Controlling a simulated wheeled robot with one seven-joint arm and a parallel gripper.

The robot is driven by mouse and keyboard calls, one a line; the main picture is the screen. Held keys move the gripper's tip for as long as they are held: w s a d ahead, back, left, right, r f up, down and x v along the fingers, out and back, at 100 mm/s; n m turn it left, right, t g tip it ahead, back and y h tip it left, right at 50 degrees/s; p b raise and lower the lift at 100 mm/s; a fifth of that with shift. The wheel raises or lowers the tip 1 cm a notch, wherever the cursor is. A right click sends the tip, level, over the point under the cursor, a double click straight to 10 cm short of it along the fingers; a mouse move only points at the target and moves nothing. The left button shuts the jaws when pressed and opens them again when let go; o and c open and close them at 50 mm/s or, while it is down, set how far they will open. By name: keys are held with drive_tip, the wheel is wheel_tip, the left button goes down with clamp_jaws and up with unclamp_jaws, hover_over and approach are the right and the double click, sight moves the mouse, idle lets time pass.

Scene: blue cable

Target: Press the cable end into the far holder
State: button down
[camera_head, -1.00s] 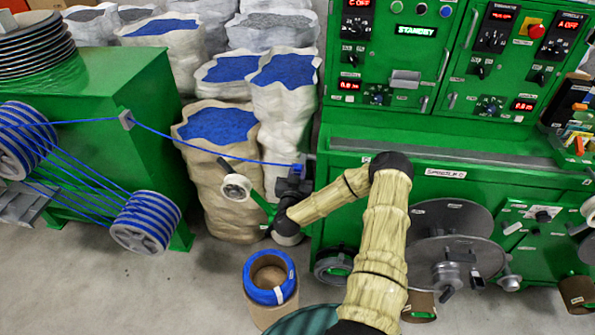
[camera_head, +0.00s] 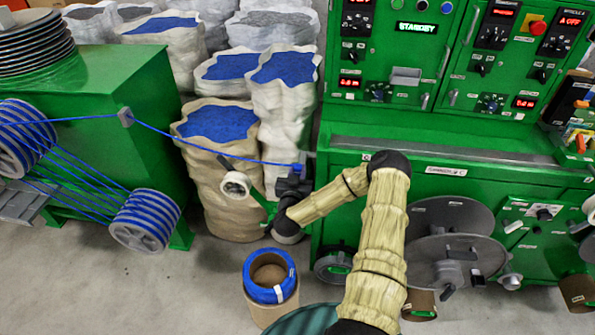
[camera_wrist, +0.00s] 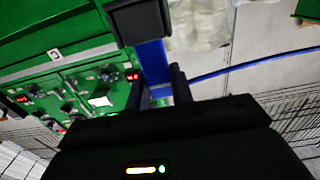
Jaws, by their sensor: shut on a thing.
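The blue cable (camera_head: 213,148) runs from a small grey guide (camera_head: 126,117) on the left green bench, across the gap, to my gripper (camera_head: 297,172) at the left edge of the green machine. In the wrist view the cable (camera_wrist: 245,67) comes in from the right, to my gripper (camera_wrist: 160,92). The fingers are shut on a blue cable end (camera_wrist: 153,62). A black block (camera_wrist: 140,20) sits just beyond the fingers, against the blue piece. I cannot tell whether this is the far holder or whether the end is seated in it.
A white roller (camera_head: 236,185) on a green arm stands left of my gripper. Sacks of blue granules (camera_head: 217,122) stand behind the cable. A blue ring on a cardboard tube (camera_head: 270,277) stands on the floor. Blue-wound spools (camera_head: 145,220) are at the left.

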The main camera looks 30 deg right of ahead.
drive_tip(key=shift+f+b, duration=0.5)
drive_tip(key=shift+f, duration=0.25)
idle(0.5)
drive_tip(key=c, duration=1.1)
unclamp_jaws()
drive_tip(key=shift+c, duration=0.2)
drive_tip(key=shift+s, duration=0.1)
drive_tip(key=f+b+v, duration=0.1)
drive_tip(key=v, duration=0.5)
drive_tip(key=shift+s+a, duration=0.15)
drive_tip(key=shift+a, duration=0.35)
drive_tip(key=shift+s+a+b, duration=0.1)
drive_tip(key=shift+s+b, duration=0.15)
drive_tip(key=shift+b, duration=0.4)
